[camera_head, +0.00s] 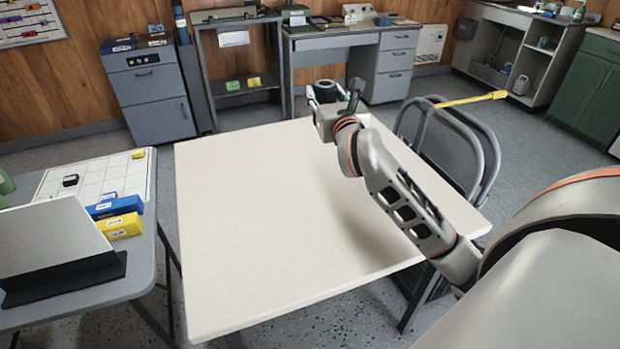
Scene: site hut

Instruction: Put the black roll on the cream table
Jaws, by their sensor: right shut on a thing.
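The cream table (262,215) fills the middle of the view, and its top is bare. My right arm reaches across it from the right. My right gripper (327,97) is at the table's far edge, shut on the black roll (325,87). The roll shows just beyond the gripper's body, between its fingers. The gripper hides the roll's lower part, so I cannot tell whether it touches the tabletop. My left gripper is not in view.
A grey folding chair (470,150) stands against the table's right side. A yellow-handled tool (470,99) lies across it. At left, a grey table (150,250) holds a laptop-like panel, a blue box and a yellow box (120,226). A desk (345,45) stands behind.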

